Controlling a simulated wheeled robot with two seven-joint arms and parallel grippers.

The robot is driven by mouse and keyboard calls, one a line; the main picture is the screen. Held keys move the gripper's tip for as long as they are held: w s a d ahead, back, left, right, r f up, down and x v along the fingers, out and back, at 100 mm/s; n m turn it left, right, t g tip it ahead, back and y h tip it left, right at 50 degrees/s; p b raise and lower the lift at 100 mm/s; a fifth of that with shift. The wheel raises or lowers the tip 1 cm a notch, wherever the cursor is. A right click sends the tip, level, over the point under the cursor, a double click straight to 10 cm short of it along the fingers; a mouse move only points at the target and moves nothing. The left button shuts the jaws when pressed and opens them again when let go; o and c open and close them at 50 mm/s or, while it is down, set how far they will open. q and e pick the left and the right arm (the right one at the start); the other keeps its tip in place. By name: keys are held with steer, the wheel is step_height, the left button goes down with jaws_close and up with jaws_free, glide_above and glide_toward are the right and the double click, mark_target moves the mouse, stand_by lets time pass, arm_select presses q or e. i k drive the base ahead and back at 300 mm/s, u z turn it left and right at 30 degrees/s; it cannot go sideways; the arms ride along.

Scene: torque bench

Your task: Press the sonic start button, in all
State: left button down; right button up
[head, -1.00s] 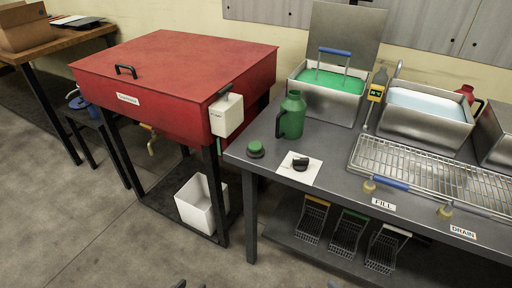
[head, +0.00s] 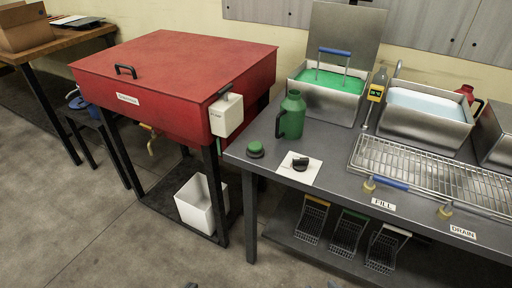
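A round green push button (head: 255,149) on a dark base sits at the left end of the grey bench (head: 330,150). It looks like the sonic start button, though I see no label on it. A black knob (head: 300,163) on a white plate is to its right. The tank with green liquid (head: 327,83) stands behind, with its lid raised. Only the tip of my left gripper (head: 190,285) shows at the bottom edge; its fingers look together, far from the button. A sliver of my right gripper (head: 333,286) shows at the bottom edge. Neither touches anything visible.
A green jug (head: 291,115) stands just behind the button and knob. A wire rack (head: 420,172) and the rinse tank (head: 425,108) are to the right. A red cabinet (head: 172,85) with a white box (head: 226,114) stands left of the bench. The floor in front is clear.

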mark_target(255, 146)
steer(key=k, duration=0.65)
steer(key=z, duration=0.45)
steer(key=i, duration=1.15)
steer(key=z, duration=0.35)
